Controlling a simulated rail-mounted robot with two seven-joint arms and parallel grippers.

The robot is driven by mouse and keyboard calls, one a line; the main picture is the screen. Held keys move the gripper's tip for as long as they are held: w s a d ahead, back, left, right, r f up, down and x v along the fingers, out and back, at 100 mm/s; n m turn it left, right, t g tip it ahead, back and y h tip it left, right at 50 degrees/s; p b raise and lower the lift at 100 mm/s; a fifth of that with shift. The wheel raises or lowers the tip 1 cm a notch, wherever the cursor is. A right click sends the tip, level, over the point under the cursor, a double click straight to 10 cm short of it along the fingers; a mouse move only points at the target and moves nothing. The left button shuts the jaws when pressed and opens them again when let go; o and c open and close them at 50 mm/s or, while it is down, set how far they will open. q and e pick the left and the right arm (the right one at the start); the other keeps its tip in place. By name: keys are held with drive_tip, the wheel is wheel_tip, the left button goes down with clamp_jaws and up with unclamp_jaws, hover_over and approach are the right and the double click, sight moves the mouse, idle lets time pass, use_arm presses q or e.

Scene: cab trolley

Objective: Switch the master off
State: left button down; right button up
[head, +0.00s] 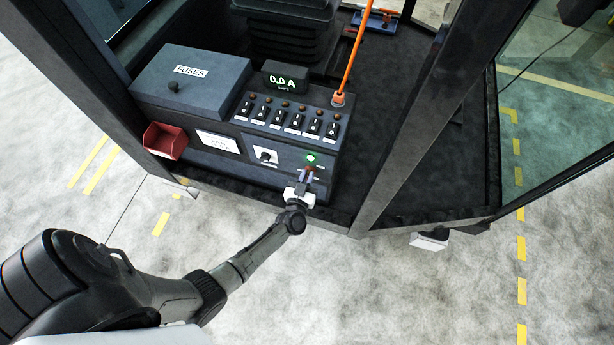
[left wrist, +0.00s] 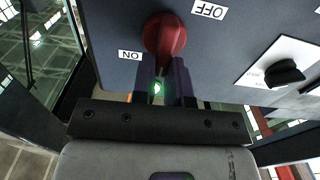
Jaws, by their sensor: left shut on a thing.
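The master switch is a red rotary knob (left wrist: 163,38) on a dark panel, with an ON label (left wrist: 130,55) at its lower left and an OFF label (left wrist: 210,10) at its upper right; both read upside down in the left wrist view. My left gripper (left wrist: 166,82) is shut on the knob's lower part, its fingers on either side. The knob's exact setting is hard to tell. In the head view my left gripper (head: 305,186) reaches the lower right of the console, below a lit green lamp (head: 311,157). The display (head: 285,80) reads 0.0 A. My right gripper is out of view.
A row of black switches (head: 295,121) and a black selector knob (head: 266,157) sit left of and above the gripper. A fuse box (head: 190,85), red bin (head: 165,141) and orange rod (head: 353,55) stand nearby. The cab post (head: 415,115) rises to the right.

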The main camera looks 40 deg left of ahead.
use_arm(q)
drive_tip(key=shift+n, duration=0.4)
drive_tip(key=shift+s+a+f+n+b, duration=0.25)
drive_tip(key=shift+n+b, duration=0.9)
drive_tip(key=shift+n, duration=1.7)
drive_tip(key=shift+s+a+f+n+b, duration=0.1)
drive_tip(key=shift+a+f+n+b, duration=0.3)
drive_tip(key=shift+n+b, duration=1.55)
drive_tip(key=shift+s+a+f+n+b, duration=0.1)
drive_tip(key=shift+a+f+n+b, duration=0.2)
drive_tip(key=shift+n, duration=3.4)
drive_tip(key=shift+f, duration=0.1)
drive_tip(key=c, duration=1.1)
unclamp_jaws()
drive_tip(key=shift+c, duration=0.2)
drive_tip(key=shift+d, duration=0.1)
drive_tip(key=b+v, duration=0.1)
drive_tip(key=v, duration=1.2)
drive_tip(key=shift+s+b, duration=0.35)
drive_tip(key=shift+s, duration=0.05)
drive_tip(key=shift+d, duration=0.15)
